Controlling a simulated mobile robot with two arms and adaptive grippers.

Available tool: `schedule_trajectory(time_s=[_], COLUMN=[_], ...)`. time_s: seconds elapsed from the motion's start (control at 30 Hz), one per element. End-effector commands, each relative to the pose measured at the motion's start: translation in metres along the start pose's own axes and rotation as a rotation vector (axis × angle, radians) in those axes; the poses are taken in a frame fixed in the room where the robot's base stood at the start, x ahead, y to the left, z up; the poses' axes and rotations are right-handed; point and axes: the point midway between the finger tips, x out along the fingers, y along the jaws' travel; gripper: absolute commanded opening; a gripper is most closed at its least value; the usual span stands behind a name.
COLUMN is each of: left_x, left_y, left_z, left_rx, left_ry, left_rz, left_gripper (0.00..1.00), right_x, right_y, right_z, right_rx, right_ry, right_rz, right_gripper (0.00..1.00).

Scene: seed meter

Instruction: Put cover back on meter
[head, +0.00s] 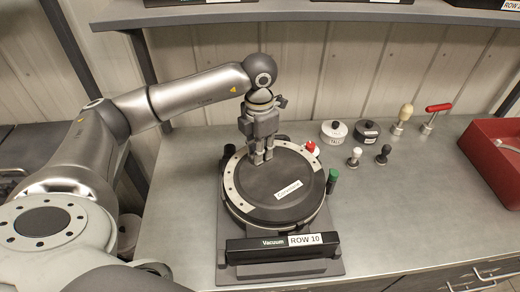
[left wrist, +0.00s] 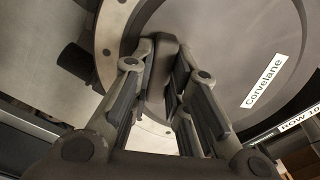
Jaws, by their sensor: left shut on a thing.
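The cover (head: 290,205) is a dark round disc with a white label, over the meter (head: 240,257) on the bench. A pale ring with holes (head: 234,187) shows beside the cover's left edge, so the cover does not hide all of it. I cannot tell whether the cover is seated or slightly raised. My left gripper (head: 262,160) points down at the cover's far left part. In the left wrist view its fingers (left wrist: 165,95) are shut on a dark raised grip (left wrist: 162,72) of the cover (left wrist: 225,45). My right gripper is not in view.
A red knob (head: 312,147) and a green one (head: 332,180) stand by the meter's right side. Two round tins (head: 334,131), (head: 367,130) and several small handled tools are behind right. A red bin (head: 492,155) is at far right.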

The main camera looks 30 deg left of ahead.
Motion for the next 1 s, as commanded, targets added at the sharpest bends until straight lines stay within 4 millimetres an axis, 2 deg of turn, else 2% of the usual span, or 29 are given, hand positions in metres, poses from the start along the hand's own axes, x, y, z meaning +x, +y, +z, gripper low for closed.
schedule_trajectory(time_s=[0.13,0.17,0.33,0.53,0.6,1.0], left_x=[-0.0008,-0.0008,-0.0007,-0.0004,0.0002,-0.0043], left_y=[0.0001,0.0001,0.0002,0.0002,0.0003,0.0002], left_z=[0.0003,0.0003,0.0002,0.0001,-0.0002,0.0001], left_rx=[0.000,0.000,0.000,0.000,0.000,0.000], left_ry=[-0.002,-0.002,-0.001,-0.001,0.001,-0.001], left_rz=[0.000,0.000,0.000,0.000,0.000,0.000], left_gripper=[0.00,0.20,0.41,0.41,0.38,0.38], right_x=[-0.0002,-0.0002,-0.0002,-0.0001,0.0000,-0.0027], right_y=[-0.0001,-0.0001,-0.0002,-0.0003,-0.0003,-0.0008], right_z=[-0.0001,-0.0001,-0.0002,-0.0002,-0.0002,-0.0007], right_rx=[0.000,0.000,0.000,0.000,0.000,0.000], right_ry=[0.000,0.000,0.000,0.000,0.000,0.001], right_rz=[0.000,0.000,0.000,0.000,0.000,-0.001], right_gripper=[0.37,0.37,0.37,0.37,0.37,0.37])
